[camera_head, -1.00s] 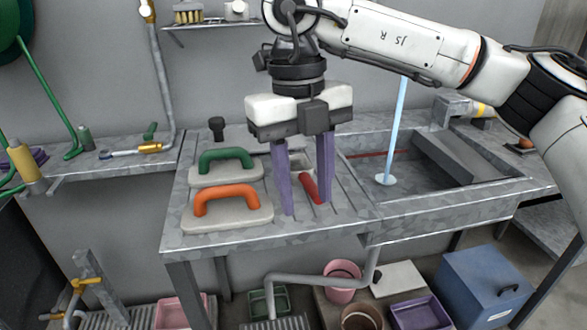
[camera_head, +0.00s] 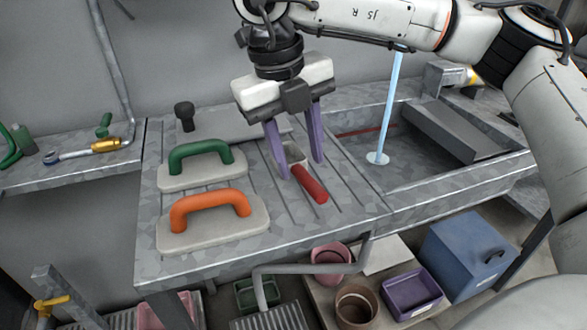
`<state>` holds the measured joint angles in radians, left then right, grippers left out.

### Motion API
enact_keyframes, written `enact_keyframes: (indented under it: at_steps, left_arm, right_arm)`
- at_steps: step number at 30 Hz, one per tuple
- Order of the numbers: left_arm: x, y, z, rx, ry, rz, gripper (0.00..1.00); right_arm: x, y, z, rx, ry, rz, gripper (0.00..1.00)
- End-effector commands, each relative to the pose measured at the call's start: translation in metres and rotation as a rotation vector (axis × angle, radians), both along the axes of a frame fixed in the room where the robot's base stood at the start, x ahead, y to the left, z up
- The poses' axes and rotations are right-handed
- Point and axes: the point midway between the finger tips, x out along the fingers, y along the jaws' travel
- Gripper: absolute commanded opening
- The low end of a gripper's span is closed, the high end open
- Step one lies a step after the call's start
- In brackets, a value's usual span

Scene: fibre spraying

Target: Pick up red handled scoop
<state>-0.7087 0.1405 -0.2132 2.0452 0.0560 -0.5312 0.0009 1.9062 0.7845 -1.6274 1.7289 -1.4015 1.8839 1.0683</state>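The red-handled scoop lies on the grooved metal drainboard, its red handle (camera_head: 309,184) pointing toward the front. Its pale scoop end (camera_head: 291,155) lies behind the handle, partly hidden by my gripper. My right gripper (camera_head: 301,170) points down over the scoop with its two purple fingers apart. The left finger is at the left of the handle's rear end, and the right finger is to the right of the scoop. The fingers do not appear to press on it. My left gripper is not in view.
A green-handled float (camera_head: 202,167) and an orange-handled float (camera_head: 212,219) lie left of the scoop. A sink basin (camera_head: 420,170) with a running water stream (camera_head: 389,110) is at the right. Bins, including a blue box (camera_head: 468,253), stand below the counter.

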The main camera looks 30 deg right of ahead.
Motion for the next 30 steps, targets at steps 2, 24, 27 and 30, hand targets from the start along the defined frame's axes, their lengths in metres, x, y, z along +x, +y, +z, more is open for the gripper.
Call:
enact_keyframes:
  at_steps: [2,24,27,30]
  left_arm:
    - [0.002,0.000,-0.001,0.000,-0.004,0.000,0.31]
    - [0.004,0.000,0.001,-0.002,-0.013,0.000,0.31]
    - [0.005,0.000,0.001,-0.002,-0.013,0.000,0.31]
    - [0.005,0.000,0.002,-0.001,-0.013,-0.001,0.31]
  right_arm:
    - [0.000,-0.003,-0.014,-0.002,0.002,0.000,0.39]
    - [0.000,-0.005,-0.031,0.001,-0.001,-0.001,0.00]
    - [0.000,-0.005,-0.031,0.001,-0.001,-0.001,0.00]
    - [0.000,-0.005,-0.030,0.001,-0.001,-0.001,0.00]
